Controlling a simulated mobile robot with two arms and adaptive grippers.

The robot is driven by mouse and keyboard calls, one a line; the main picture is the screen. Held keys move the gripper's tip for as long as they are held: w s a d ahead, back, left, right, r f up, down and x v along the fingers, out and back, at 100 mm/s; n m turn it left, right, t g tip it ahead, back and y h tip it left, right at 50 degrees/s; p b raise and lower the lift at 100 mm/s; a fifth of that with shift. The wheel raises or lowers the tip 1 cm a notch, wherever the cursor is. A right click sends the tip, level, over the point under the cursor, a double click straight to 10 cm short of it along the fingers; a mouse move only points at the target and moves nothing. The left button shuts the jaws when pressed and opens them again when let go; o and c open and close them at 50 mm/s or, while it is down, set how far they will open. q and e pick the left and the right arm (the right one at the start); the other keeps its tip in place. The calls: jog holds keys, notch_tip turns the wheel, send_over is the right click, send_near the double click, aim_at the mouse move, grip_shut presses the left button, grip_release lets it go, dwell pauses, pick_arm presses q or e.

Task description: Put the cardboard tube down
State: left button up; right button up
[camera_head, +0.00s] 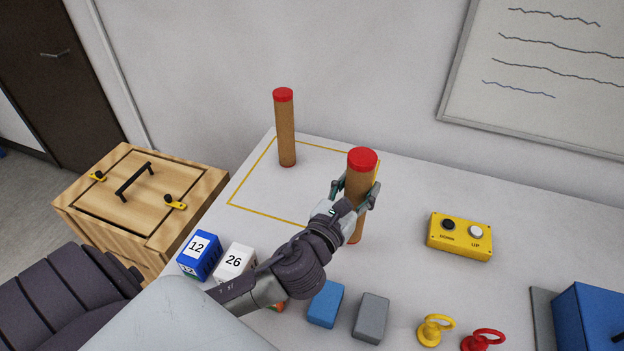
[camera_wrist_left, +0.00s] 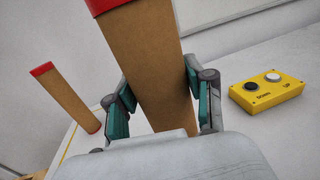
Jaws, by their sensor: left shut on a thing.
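My left gripper (camera_head: 354,194) is shut on a brown cardboard tube (camera_head: 359,181) with a red cap. The tube is nearly upright at the right edge of a yellow outlined square (camera_head: 250,165) on the table. In the left wrist view the held tube (camera_wrist_left: 150,60) stands between both fingers (camera_wrist_left: 160,105), and its lower end is hidden. I cannot tell whether it touches the table. A second tube (camera_head: 286,135) with a red cap stands upright inside the outline near its back; it also shows in the left wrist view (camera_wrist_left: 66,100). My right gripper is not in view.
A yellow button box (camera_head: 460,237) lies right of the held tube. Number cubes (camera_head: 199,255), blue and grey blocks (camera_head: 325,304), and yellow and red ring-handled pieces (camera_head: 435,330) lie along the front. A wooden crate (camera_head: 140,200) stands left. The outline's middle looks clear.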

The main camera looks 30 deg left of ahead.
pick_arm(q)
jog(key=w+a+r+n+y+p, duration=0.1)
jog(key=w+a+r, duration=0.15)
jog(key=w, duration=0.35)
jog(key=w+a+r+y, duration=0.1)
jog(key=w+r, duration=0.3)
jog(key=w, duration=0.3)
jog(key=w+a+f, duration=0.7)
jog(key=a+f, duration=0.2)
jog(key=f, duration=0.1)
jog(key=shift+a+f, duration=0.35)
jog(key=shift+f, duration=0.05)
jog(key=shift+f, duration=0.15)
jog(key=o, duration=1.2)
